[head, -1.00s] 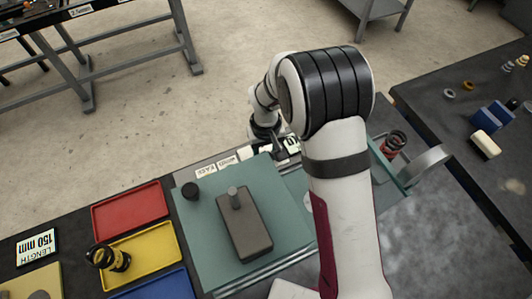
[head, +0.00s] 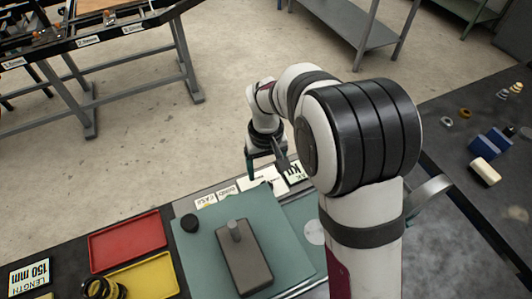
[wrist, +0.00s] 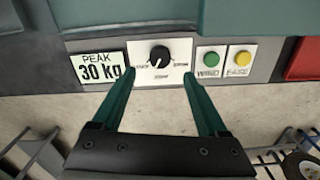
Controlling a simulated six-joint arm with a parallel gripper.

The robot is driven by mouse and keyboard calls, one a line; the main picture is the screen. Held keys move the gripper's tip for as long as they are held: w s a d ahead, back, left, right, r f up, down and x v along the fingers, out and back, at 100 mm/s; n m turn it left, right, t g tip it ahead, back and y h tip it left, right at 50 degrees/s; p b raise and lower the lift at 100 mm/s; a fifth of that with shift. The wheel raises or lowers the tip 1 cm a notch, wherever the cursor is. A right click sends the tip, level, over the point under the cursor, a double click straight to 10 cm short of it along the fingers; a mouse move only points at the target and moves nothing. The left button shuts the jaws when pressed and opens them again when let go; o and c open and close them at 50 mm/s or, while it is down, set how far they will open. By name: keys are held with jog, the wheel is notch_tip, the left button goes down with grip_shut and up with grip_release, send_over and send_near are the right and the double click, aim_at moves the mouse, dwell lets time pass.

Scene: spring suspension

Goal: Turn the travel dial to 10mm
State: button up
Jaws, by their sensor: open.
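The travel dial (wrist: 159,57) is a round black knob on a white panel (wrist: 177,75) at the front of the machine in the wrist view. It has a pale pointer mark, and the small labels around it are too blurred to read surely. My gripper (wrist: 160,73) is open, with its two green fingers on either side of the dial panel and the knob between and just beyond the tips. I cannot tell whether they touch the panel. In the head view my gripper (head: 265,168) is over the machine's front edge, and the dial is hidden there.
A display (wrist: 98,68) reading PEAK 30 kg is left of the dial. A green button (wrist: 210,59) and a yellow button (wrist: 243,58) are right. In the head view, a teal plate (head: 205,260) carries a grey block (head: 243,258). Red (head: 127,239) and yellow (head: 145,280) trays stand left.

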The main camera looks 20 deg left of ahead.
notch_tip(320, 180, up, 8)
notch_tip(320, 180, down, 16)
jog(key=n, duration=0.5)
jog(key=shift+d+r, duration=0.1)
jog(key=shift+r, duration=0.1)
